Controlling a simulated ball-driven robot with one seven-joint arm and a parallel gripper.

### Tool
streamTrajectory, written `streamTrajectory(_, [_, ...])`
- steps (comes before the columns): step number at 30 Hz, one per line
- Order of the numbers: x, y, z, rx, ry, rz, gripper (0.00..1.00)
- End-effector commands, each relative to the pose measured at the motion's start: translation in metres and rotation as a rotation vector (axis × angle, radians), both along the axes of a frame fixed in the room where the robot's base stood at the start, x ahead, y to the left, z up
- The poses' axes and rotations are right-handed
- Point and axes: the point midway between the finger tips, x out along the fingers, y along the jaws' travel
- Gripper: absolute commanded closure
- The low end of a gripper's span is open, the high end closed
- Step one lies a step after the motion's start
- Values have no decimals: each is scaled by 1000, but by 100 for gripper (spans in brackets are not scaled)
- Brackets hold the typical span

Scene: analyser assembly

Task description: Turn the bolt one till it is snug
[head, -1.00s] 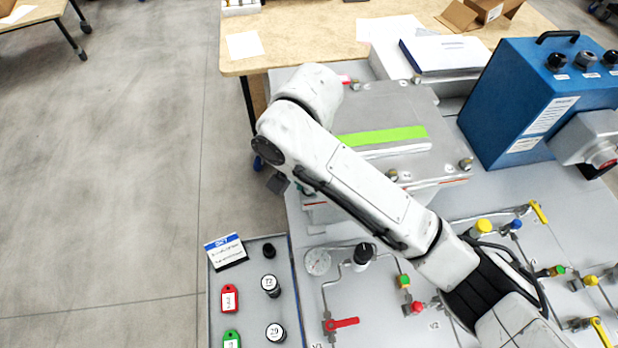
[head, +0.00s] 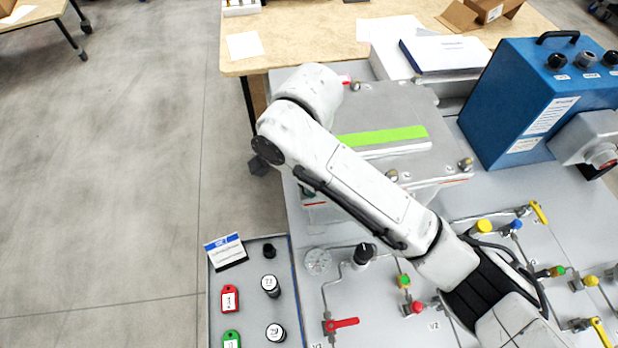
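A grey box with a flat lid (head: 385,110) and a green stripe stands on the panel, partly behind my arm. Bolts show on its lid: one at the back (head: 355,86), one at the front middle (head: 392,175) and one at the right (head: 466,164). A further bolt-like part (head: 308,191) shows at the front left corner. I cannot read which one is bolt one. My arm reaches over the lid's left side. Its end points down and is hidden behind the arm link; only a dark part (head: 258,163), perhaps of my gripper, shows at the left. The fingertips are not visible.
A blue case (head: 530,100) stands right of the box. Valves and pipes, including a red lever (head: 342,324) and a black knob (head: 364,253), lie in front. A grey tray (head: 250,287) with tags and dark-sided weights is at lower left. A wooden table (head: 295,50) is behind.

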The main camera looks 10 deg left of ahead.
Motion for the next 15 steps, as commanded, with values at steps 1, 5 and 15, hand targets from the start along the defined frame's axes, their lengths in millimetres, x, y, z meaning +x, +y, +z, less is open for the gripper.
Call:
streamTrajectory(1, [2,0,3,3,-8,-3,100])
streamTrajectory(5, [2,0,3,3,-8,-3,100])
streamTrajectory(15, [1,0,2,3,-6,-1,62])
